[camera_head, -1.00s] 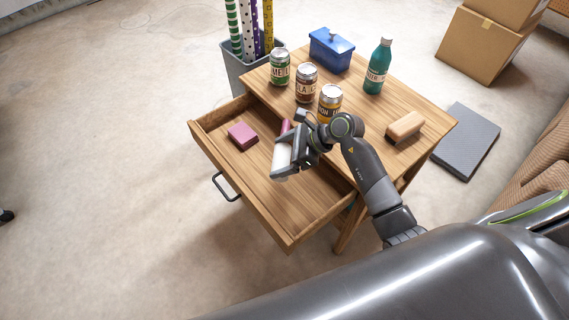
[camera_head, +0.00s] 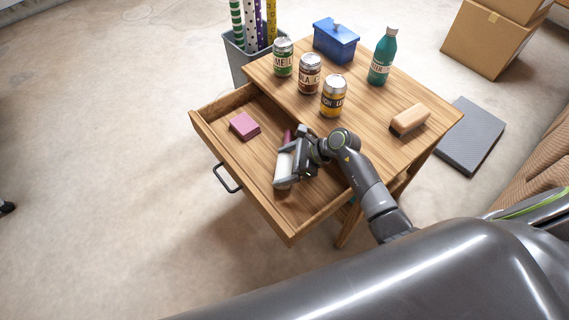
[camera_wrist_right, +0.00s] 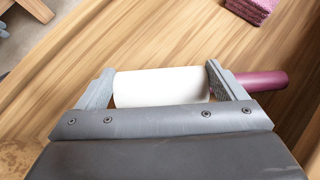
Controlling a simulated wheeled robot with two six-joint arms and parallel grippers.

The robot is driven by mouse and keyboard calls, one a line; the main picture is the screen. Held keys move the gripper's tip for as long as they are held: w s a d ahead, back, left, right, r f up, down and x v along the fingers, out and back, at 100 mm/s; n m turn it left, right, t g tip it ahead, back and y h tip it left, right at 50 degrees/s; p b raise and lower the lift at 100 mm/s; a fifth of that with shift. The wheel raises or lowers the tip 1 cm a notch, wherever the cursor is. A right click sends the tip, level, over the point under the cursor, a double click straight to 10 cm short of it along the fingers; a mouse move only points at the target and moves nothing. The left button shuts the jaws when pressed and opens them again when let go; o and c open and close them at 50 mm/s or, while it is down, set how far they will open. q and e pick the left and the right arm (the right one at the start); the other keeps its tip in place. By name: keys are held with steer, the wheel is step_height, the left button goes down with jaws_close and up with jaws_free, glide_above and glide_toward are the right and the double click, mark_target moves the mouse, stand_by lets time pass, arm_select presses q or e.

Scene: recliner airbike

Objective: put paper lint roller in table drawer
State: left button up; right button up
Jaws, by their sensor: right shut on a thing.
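The paper lint roller (camera_head: 284,166) has a white roll and a dark pink handle. My right gripper (camera_head: 290,163) is shut on it, inside the open table drawer (camera_head: 240,165). In the right wrist view the white roll (camera_wrist_right: 162,87) lies between the two fingers of the gripper (camera_wrist_right: 160,88), and the handle sticks out past the right finger. The drawer's wooden floor shows close behind the roller; I cannot tell whether the roller touches it. My left gripper is not in view.
The tabletop holds several cans, a blue box (camera_head: 335,42), a teal bottle (camera_head: 382,57) and a brush (camera_head: 409,120). Free drawer floor lies around the roller.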

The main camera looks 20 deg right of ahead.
steer(key=shift+f, duration=0.1)
steer(key=o, duration=0.5)
steer(key=shift+c, duration=0.2)
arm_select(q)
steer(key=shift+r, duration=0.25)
arm_select(e)
steer(key=shift+o, duration=0.8)
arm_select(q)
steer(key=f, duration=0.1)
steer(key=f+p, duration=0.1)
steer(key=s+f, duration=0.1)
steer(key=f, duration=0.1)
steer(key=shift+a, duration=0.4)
arm_select(e)
steer(key=v, duration=1.2)
